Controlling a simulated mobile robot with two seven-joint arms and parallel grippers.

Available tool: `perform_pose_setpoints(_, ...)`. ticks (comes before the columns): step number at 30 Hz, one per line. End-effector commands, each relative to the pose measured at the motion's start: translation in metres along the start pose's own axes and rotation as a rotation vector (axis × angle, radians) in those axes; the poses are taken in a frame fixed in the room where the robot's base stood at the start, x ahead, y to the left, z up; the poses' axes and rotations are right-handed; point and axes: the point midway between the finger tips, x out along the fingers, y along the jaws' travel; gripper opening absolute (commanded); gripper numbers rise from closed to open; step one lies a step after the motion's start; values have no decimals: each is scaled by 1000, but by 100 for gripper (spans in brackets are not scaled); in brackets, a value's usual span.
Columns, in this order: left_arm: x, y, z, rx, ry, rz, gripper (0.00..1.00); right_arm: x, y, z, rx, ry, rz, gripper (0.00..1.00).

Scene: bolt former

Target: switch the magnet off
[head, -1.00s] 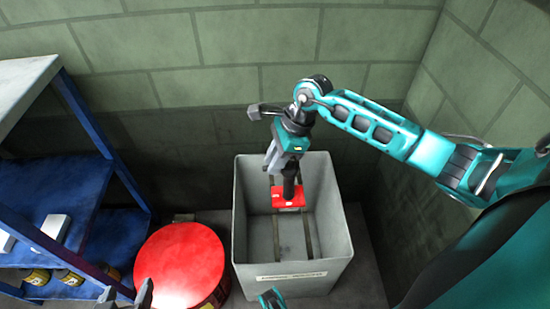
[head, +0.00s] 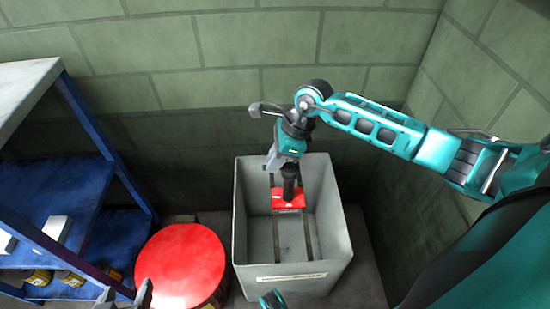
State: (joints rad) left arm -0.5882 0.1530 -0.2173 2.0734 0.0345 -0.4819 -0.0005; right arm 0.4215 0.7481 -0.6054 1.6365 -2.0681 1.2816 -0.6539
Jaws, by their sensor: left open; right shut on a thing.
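The magnet is a red block (head: 288,200) with a dark upright handle (head: 290,172). It is inside the upper part of a grey open bin (head: 243,225). My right gripper (head: 287,168) reaches in from above and is shut on the magnet's handle. The magnet's switch and anything under the block are too small or hidden to make out. My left gripper (head: 124,296) is at the bottom edge of the head view, open, in front of the red drum. Only its tips show.
A red round-topped drum (head: 180,262) stands left of the bin. Green block walls (head: 230,50) close off the back and right.

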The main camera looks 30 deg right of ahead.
Motion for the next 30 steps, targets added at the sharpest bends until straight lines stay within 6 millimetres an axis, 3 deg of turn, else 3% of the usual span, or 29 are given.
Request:
perform_pose_setpoints(3,0,0,2,1,-3,-1,66,0,-1,0,-1,0,-1,0)
perform_pose_setpoints(4,0,0,2,1,-4,-1,66,0,-1,0,-1,0,-1,16)
perform_pose_setpoints(12,-1,-1,2,1,-5,-1,66,0,0,0,-2,0,0,40)
perform_pose_setpoints(22,-2,0,0,0,-6,-1,66,-8,-1,0,-3,0,-1,40)
perform_pose_setpoints(30,-9,0,-11,-6,-3,-3,66,-62,-1,0,-4,2,-4,40)
